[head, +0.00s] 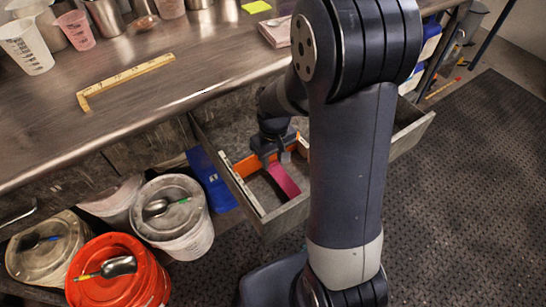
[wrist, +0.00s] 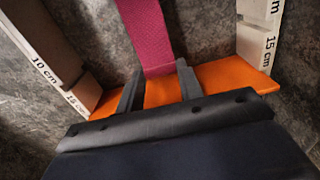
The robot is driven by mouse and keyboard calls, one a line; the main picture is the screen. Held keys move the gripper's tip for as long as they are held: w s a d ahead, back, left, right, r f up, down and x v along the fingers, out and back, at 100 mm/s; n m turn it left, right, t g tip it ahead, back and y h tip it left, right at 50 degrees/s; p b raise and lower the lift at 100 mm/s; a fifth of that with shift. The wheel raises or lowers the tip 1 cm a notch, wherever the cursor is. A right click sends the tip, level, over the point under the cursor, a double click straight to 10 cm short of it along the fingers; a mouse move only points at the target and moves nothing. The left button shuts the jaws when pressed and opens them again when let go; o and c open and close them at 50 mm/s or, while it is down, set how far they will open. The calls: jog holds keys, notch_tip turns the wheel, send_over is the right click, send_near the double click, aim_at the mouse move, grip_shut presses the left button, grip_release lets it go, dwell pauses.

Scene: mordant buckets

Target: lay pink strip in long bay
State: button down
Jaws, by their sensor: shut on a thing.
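The pink strip (head: 283,180) is in the open grey drawer, on the near side of an orange divider (head: 246,164). In the wrist view the strip (wrist: 150,30) runs up the picture from between the fingertips. My gripper (head: 270,158) is low inside the drawer at the divider. Its two fingers (wrist: 160,75) are shut on the strip's near end. The orange divider (wrist: 220,85) crosses behind and below the fingers, between two rails marked in cm. My arm hides the drawer's right part in the head view.
The metal bench (head: 150,110) overhangs the drawer's back. Lidded white buckets (head: 175,240) and a red-lidded bucket (head: 120,280) stand left of the drawer, by a blue packet (head: 210,180). Dark floor mat (head: 460,190) is clear at right.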

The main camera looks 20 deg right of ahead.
jog(key=shift+f+b, duration=0.55)
jog(key=shift+f, duration=0.2)
dwell(0.5)
jog(key=c, duration=0.9)
grip_release()
notch_tip(320, 180, up, 11)
jog(key=shift+d+f+p, duration=0.1)
jog(key=shift+p, duration=0.9)
notch_tip(320, 180, down, 11)
jog(key=shift+r+b, duration=0.1)
jog(key=shift+b, duration=0.95)
jog(key=shift+r, duration=0.3)
jog(key=shift+f, duration=0.1)
